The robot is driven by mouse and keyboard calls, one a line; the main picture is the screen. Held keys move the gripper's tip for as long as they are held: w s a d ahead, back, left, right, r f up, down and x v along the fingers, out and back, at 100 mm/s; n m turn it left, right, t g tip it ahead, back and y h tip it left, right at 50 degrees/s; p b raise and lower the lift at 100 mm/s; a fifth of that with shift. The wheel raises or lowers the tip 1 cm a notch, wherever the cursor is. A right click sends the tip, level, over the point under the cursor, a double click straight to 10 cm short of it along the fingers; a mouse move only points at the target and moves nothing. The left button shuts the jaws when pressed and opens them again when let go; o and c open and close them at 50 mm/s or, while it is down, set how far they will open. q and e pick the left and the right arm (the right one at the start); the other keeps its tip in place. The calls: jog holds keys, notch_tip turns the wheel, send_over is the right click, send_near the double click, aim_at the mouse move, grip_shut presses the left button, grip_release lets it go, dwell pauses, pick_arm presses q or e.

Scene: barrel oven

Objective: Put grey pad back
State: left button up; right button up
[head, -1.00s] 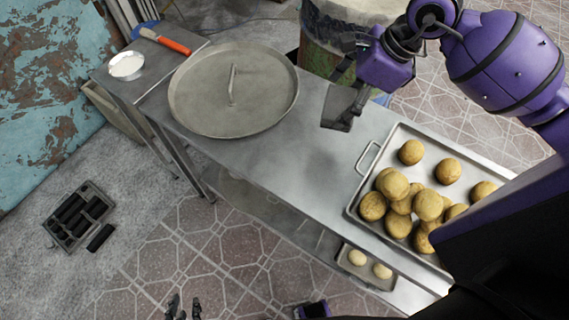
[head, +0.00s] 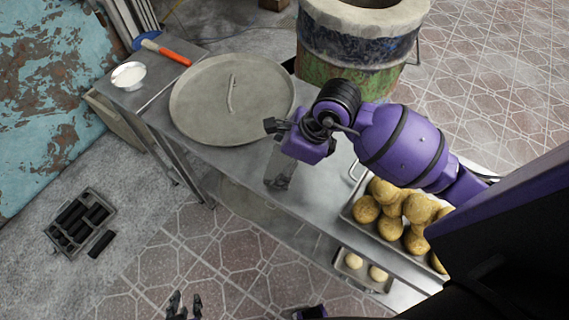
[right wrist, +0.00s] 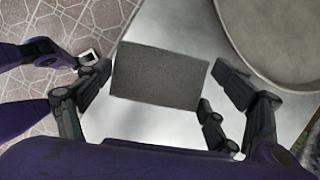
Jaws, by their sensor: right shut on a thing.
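The grey pad (right wrist: 158,78) is a flat dark-grey rectangle between the fingers of my right gripper (right wrist: 160,88) in the right wrist view. My right gripper is shut on it. In the head view my right gripper (head: 279,160) holds the pad above the metal table (head: 318,190), just right of the round metal lid (head: 210,100). The pad is partly hidden there by the gripper. My left gripper (head: 183,306) shows at the bottom edge, low over the floor, with its fingers apart and nothing between them.
A tray (head: 352,214) of brown buns stands at the table's right, partly behind my right arm. A white bowl (head: 128,75) and an orange-handled brush (head: 174,55) lie at the far left. The barrel oven (head: 345,55) stands behind. A charcoal tray (head: 66,232) is on the floor.

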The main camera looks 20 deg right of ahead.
jog(key=shift+d+f, duration=0.1)
jog(key=shift+f, duration=1.25)
jog(key=shift+f, duration=0.15)
jog(key=o, duration=1.1)
jog(key=shift+r, duration=0.3)
jog(key=v, duration=1.1)
jog(key=shift+d+r, duration=0.1)
jog(key=shift+r, duration=0.25)
